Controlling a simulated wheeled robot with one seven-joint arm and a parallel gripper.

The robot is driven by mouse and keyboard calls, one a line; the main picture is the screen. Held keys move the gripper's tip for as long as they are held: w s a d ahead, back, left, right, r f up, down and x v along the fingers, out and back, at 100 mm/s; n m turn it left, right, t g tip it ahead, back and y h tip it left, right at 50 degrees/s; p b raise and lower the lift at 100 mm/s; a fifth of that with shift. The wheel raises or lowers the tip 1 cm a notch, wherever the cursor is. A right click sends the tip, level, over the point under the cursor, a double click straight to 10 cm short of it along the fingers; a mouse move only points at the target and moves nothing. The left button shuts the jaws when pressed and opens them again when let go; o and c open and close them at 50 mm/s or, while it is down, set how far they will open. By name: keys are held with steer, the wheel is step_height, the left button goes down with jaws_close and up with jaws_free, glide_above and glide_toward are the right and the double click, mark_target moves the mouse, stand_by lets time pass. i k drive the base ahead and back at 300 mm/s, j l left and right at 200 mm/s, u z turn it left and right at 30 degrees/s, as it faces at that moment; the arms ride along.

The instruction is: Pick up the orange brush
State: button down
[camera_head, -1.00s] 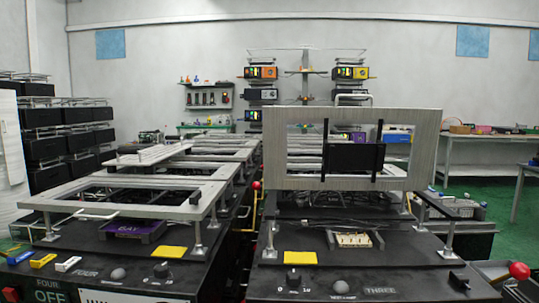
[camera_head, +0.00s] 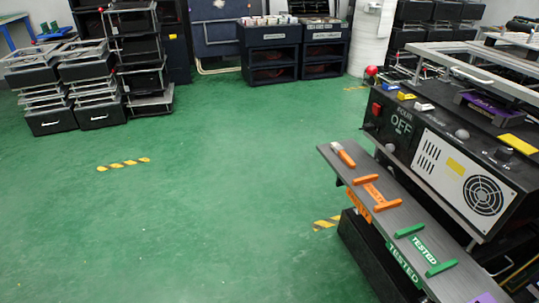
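The orange brush (camera_head: 345,156) lies near the far left end of a narrow grey shelf (camera_head: 385,172) fixed along the front of the black test bench. It has an orange body and a pale end. Orange handle-like pieces (camera_head: 374,193) lie just in front of it on the same shelf. My gripper does not show in the current view.
The bench's control box (camera_head: 440,150) with an OFF label and a fan stands right behind the shelf. Green pieces and a TESTED label (camera_head: 425,250) are further along the shelf. Open green floor (camera_head: 210,200) lies to the left. Black crates (camera_head: 65,85) stand at the back left.

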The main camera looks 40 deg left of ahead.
mark_target(338, 148)
steer(key=u, duration=1.2)
steer(key=z, duration=1.75)
steer(key=u, duration=1.75)
steer(key=z, duration=0.65)
steer(key=i+j+z, duration=0.1)
steer(key=j+z, duration=0.3)
steer(key=i+j+z, duration=0.1)
steer(key=j+z, duration=0.15)
steer(key=z, duration=0.15)
steer(key=j+z, duration=0.4)
